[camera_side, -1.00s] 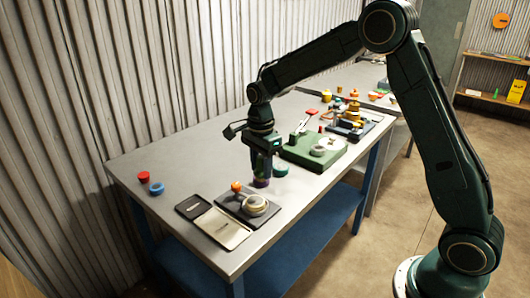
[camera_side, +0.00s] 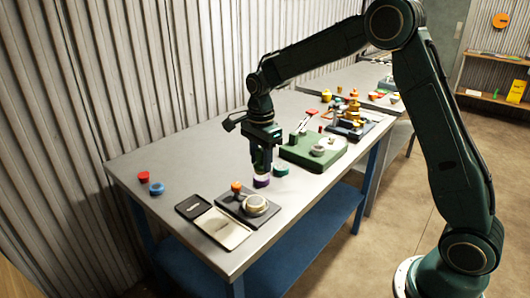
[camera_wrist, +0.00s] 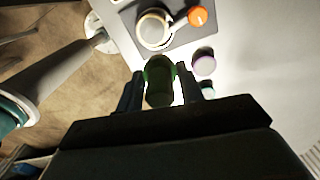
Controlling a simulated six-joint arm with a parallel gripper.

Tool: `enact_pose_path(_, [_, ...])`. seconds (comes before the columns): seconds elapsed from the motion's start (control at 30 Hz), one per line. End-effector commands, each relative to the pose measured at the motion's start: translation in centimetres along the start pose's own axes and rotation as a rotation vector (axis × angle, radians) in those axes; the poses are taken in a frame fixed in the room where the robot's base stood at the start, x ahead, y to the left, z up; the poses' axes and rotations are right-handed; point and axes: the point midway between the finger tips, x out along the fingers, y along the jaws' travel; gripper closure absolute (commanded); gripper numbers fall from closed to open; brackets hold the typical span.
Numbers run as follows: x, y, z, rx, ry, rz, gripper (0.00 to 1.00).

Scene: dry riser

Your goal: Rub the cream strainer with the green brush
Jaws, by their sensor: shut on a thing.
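The cream strainer (camera_side: 255,205) is a round, pale piece on a dark grey plate (camera_side: 231,205) near the table's front edge. It shows at the top of the wrist view (camera_wrist: 154,30). My gripper (camera_wrist: 165,82) is shut on a dark green, rounded piece, which I take to be the green brush (camera_wrist: 158,85); its bristles are not clear. In the side view my gripper (camera_side: 262,170) points down, right of and behind the strainer and apart from it. The held brush cannot be made out there.
A purple-and-white round piece (camera_side: 261,181) and a teal one (camera_side: 281,170) stand close to my gripper. An orange knob (camera_side: 236,187) is beside the strainer. A green block (camera_side: 312,152) stands to the right. Red (camera_side: 143,176) and blue (camera_side: 157,188) pieces are left. The table's back left is clear.

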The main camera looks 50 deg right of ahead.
Motion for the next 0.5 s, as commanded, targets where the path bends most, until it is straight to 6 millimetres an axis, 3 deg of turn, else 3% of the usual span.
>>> enact_pose_path(0.17, [0.5,0.0,0.0,0.0,0.0,0.0,0.86])
enact_pose_path(0.5, [3.4,0.0,0.0,0.0,0.0,0.002,0.86])
